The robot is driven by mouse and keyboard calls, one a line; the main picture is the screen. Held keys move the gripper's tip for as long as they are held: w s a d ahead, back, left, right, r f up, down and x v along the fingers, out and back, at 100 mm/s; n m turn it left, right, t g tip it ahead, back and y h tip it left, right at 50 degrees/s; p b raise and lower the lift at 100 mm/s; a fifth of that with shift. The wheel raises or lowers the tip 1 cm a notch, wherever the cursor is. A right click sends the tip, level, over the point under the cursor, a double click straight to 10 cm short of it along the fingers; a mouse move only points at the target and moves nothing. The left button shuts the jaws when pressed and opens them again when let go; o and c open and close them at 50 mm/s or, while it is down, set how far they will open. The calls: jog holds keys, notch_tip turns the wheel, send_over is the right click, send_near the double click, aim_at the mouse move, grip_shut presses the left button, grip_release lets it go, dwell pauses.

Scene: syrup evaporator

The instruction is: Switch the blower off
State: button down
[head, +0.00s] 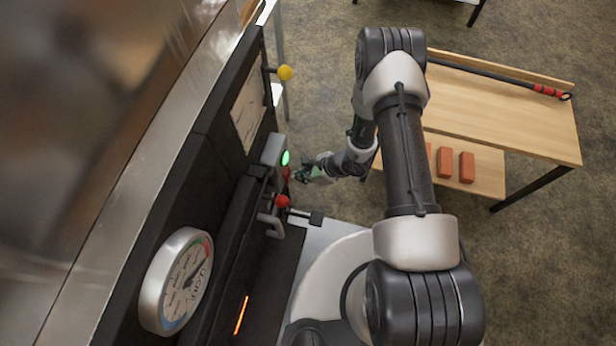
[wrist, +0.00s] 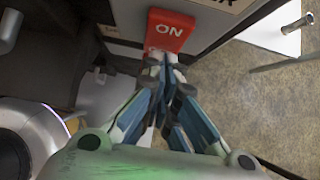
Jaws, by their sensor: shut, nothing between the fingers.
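The blower switch (wrist: 170,30) is a red rocker marked "ON" in the upper middle of the wrist view. Lettering on its lower part is hidden behind my fingertips. My gripper (wrist: 165,68) is shut and empty, its fingertips at the rocker's lower end; I cannot tell whether they touch it. In the head view, a grey box (head: 271,151) with a lit green lamp (head: 285,158) stands on the dark front of the evaporator. My gripper (head: 296,176) is right beside it, by a small red part that it partly covers.
A red-knobbed lever (head: 282,201) and grey handle (head: 271,225) sit close below the box. A yellow-knobbed lever (head: 285,73) is farther up. A round gauge (head: 177,281) and glowing slit (head: 241,315) are nearer. A wooden bench (head: 520,120) with bricks (head: 467,167) stands right.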

dwell(0.3)
jog(key=shift+w+a+f+b, duration=0.1)
jog(key=shift+a+f+b, duration=0.15)
jog(key=shift+a+b, duration=0.15)
jog(key=shift+r, duration=0.2)
jog(key=shift+r+p, duration=0.4)
jog(key=shift+r, duration=0.3)
jog(key=shift+d, duration=0.15)
